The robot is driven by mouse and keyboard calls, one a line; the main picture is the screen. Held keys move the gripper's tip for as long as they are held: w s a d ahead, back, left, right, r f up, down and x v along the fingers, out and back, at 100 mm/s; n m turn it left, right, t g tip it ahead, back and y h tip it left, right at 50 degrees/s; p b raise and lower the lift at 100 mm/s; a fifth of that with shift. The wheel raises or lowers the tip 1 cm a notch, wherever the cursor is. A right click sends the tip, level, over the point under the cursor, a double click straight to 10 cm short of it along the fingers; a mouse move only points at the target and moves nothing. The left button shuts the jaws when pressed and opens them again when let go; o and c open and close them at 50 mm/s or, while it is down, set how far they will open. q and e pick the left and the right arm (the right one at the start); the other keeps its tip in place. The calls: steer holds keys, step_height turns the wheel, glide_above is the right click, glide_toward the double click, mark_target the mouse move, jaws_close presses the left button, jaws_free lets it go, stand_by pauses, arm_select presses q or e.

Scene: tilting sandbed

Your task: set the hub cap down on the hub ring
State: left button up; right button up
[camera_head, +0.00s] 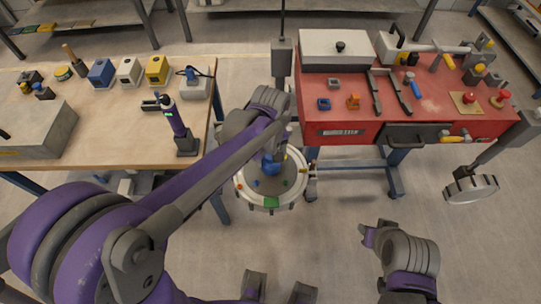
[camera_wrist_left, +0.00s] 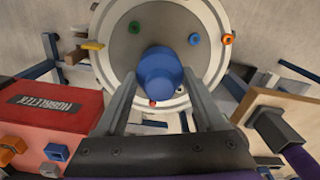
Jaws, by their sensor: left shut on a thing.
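The hub cap (camera_head: 271,166) is a blue, rounded, stepped piece, and it also shows in the left wrist view (camera_wrist_left: 158,72). My left gripper (camera_wrist_left: 160,100) is shut on it, with a grey finger on each side. The cap is over the middle of the round grey sandbed (camera_head: 257,195), which has a pale rim and coloured knobs. The hub ring cannot be made out; the cap and my arm cover that middle. I cannot tell whether the cap touches the bed.
A wooden table (camera_head: 110,130) with coloured blocks and a grey box (camera_head: 40,132) stands left of the bed. A red workbench (camera_head: 440,115) with tools stands to the right. A round pale disc on an arm (camera_head: 470,190) hangs at the right. Open floor lies between.

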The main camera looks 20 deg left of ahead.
arm_select(q)
steer(key=shift+f+b, duration=0.4)
steer(key=shift+f, duration=0.25)
arm_select(e)
steer(key=shift+s+f, duration=0.1)
steer(key=shift+f, duration=0.45)
arm_select(q)
steer(key=shift+f+b, duration=0.5)
steer(key=shift+f, duration=0.2)
arm_select(e)
steer(key=shift+s+f, duration=0.15)
steer(key=shift+f, duration=0.4)
arm_select(q)
steer(key=o, duration=1.4)
steer(key=shift+r, duration=0.1)
arm_select(e)
steer(key=shift+r, duration=0.1)
arm_select(q)
steer(key=shift+r+p, duration=2.5)
steer(key=shift+r, duration=1.5)
steer(key=shift+f, duration=0.1)
arm_select(e)
step_height(320, 180, up, 6)
steer(key=w, duration=0.1)
steer(key=shift+w, duration=0.4)
